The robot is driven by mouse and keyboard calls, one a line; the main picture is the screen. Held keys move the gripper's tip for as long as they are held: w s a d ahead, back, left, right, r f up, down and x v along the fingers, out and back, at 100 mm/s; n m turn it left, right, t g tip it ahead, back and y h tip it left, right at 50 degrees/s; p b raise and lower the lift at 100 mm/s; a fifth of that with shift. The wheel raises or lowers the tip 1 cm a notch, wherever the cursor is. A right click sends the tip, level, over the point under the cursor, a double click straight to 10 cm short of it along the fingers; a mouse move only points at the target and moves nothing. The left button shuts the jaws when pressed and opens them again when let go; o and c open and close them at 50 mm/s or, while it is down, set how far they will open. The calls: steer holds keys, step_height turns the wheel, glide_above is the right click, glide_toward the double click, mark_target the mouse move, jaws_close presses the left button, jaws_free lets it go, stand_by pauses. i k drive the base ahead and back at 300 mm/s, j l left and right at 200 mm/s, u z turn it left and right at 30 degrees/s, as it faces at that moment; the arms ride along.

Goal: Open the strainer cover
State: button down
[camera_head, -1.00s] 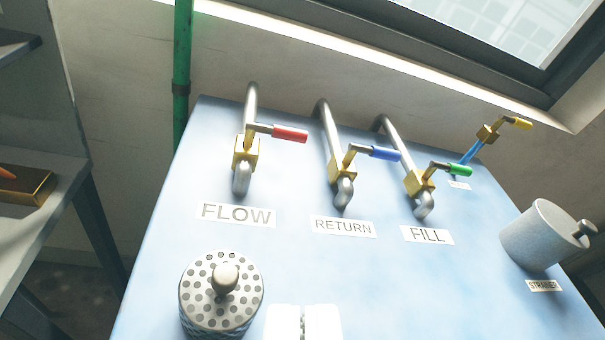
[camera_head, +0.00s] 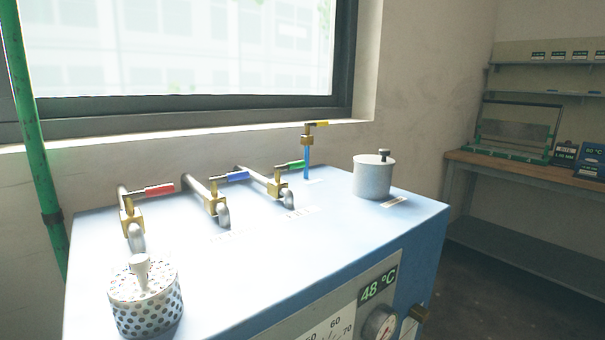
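A grey cylindrical strainer housing (camera_head: 373,180) stands upright on the right part of the blue machine's top. A perforated metal basket (camera_head: 146,308) with a knob-like handle (camera_head: 140,270) stands at the machine's near left corner. My gripper is not in view.
Three valves with red (camera_head: 159,189), blue (camera_head: 236,176) and green (camera_head: 290,166) handles line the machine's back. The front panel shows a 48 °C display (camera_head: 378,284). A workbench (camera_head: 530,175) stands at right.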

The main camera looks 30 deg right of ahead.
mark_target(373, 161)
steer(key=z, duration=1.2)
